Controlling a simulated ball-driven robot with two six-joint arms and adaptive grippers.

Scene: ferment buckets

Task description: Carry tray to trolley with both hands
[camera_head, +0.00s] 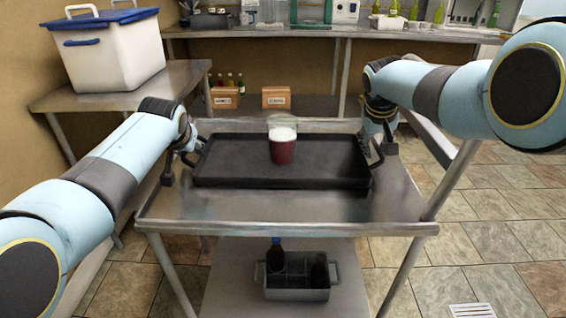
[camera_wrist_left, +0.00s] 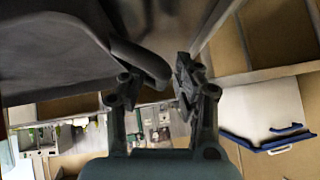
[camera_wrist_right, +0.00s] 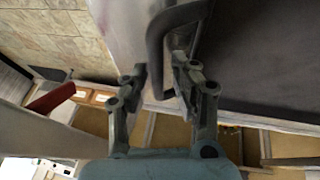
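The black tray (camera_head: 230,165) lies level over the top of the steel trolley (camera_head: 290,214); it appears to rest on it. A clear cup of dark red liquid with white foam (camera_head: 283,148) stands upright on the tray. My left gripper (camera_head: 186,156) is at the tray's left handle, which shows between its parted fingers (camera_wrist_left: 150,85) in the left wrist view. My right gripper (camera_head: 378,150) is at the right handle; the handle bar (camera_wrist_right: 156,45) passes between its parted fingers (camera_wrist_right: 158,80) in the right wrist view. Both grippers look open around the handles.
The trolley's lower shelf holds a grey crate (camera_head: 296,294) with dark bottles. A side table (camera_head: 185,80) at left bears a white bin with blue lid (camera_head: 110,55). A long bench (camera_head: 345,32) with bottles stands behind.

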